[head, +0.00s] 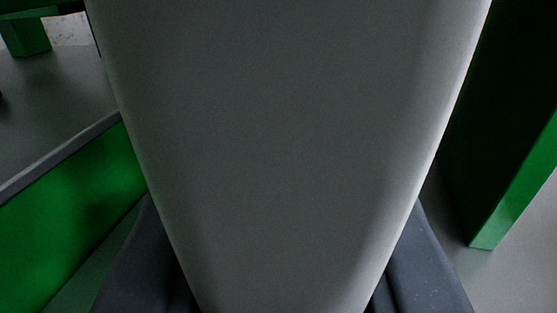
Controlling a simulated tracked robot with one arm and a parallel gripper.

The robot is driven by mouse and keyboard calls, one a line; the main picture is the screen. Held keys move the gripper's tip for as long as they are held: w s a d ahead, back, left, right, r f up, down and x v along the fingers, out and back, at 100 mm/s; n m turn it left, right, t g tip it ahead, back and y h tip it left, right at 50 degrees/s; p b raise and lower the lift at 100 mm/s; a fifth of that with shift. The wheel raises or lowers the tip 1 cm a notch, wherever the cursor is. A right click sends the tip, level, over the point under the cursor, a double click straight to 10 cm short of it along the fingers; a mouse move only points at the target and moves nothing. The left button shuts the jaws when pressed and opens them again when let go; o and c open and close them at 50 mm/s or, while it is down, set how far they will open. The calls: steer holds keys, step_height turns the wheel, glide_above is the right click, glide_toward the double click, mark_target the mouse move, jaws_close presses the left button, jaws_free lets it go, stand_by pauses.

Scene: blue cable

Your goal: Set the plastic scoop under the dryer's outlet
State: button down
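A large, smooth grey tapered body, which looks like the plastic scoop (285,120), fills the middle of the head view from the top edge to the bottom. It narrows downward between the two dark fingers of my gripper (283,265). The fingers press close against both of its sides at the bottom of the view, so my gripper appears shut on it. The scoop hides most of what lies ahead. I cannot make out the dryer's outlet.
A green panel (75,215) with a grey rim and a flat grey surface (55,95) stands at the left. A green leg (25,35) shows at the top left. A green post (505,165) stands close on the right, with pale floor (525,265) beside it.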

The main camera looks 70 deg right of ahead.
steer(key=shift+f, duration=0.35)
stand_by(0.3)
steer(key=c, duration=1.2)
jaws_free()
steer(key=shift+o, duration=0.2)
steer(key=shift+a, duration=0.15)
steer(key=p+v, duration=0.2)
steer(key=v, duration=1.1)
steer(key=shift+s+a+p, duration=0.15)
steer(key=shift+a+p, duration=0.1)
steer(key=shift+p, duration=0.05)
steer(key=shift+f, duration=0.1)
